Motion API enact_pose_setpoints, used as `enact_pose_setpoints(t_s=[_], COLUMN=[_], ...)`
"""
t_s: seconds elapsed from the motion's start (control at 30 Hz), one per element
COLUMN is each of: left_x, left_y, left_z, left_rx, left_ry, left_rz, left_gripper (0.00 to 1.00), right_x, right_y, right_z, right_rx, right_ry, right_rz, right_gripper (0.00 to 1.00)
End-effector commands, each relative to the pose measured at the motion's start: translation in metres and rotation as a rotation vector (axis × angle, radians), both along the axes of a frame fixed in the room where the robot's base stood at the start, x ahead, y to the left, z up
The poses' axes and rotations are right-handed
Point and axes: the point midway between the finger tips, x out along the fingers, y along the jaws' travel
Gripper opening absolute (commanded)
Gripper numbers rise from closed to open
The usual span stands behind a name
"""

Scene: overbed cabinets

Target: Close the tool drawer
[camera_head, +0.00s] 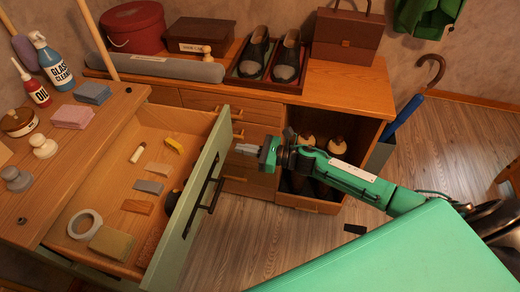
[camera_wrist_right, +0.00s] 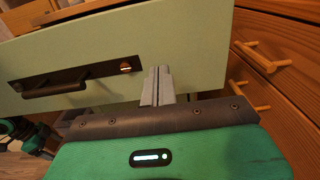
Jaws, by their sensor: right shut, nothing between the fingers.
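The tool drawer (camera_head: 182,215) stands open, pulled out from the wooden cabinet on the left. Its front is pale green with a dark bar handle (camera_head: 204,195). Inside lie a tape ring (camera_head: 85,224), a cloth, and several small blocks and tools. My right gripper (camera_head: 244,149) is shut and empty, just to the right of the drawer front near its far end. In the right wrist view the fingers (camera_wrist_right: 157,88) point at the green front (camera_wrist_right: 190,45), right of the dark handle (camera_wrist_right: 65,84); I cannot tell if they touch it. My left gripper is not in view.
A wooden dresser (camera_head: 345,90) with shoes, a bag and boxes stands behind. Its wooden handles (camera_wrist_right: 262,58) stick out close to the right gripper. Bottles, including a blue cleaner (camera_head: 52,62), stand on the left cabinet top.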

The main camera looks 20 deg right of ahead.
Motion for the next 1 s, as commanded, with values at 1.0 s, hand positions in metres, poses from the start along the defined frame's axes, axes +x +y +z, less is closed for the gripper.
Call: enact_pose_setpoints(t_s=[1.0], left_x=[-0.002], left_y=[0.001], left_z=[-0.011], left_rx=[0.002], left_ry=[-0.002], left_rz=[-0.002], left_gripper=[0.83], right_x=[0.034], right_y=[0.048], right_z=[-0.001], right_rx=[0.002], right_ry=[-0.002], right_rz=[0.001], right_gripper=[0.00])
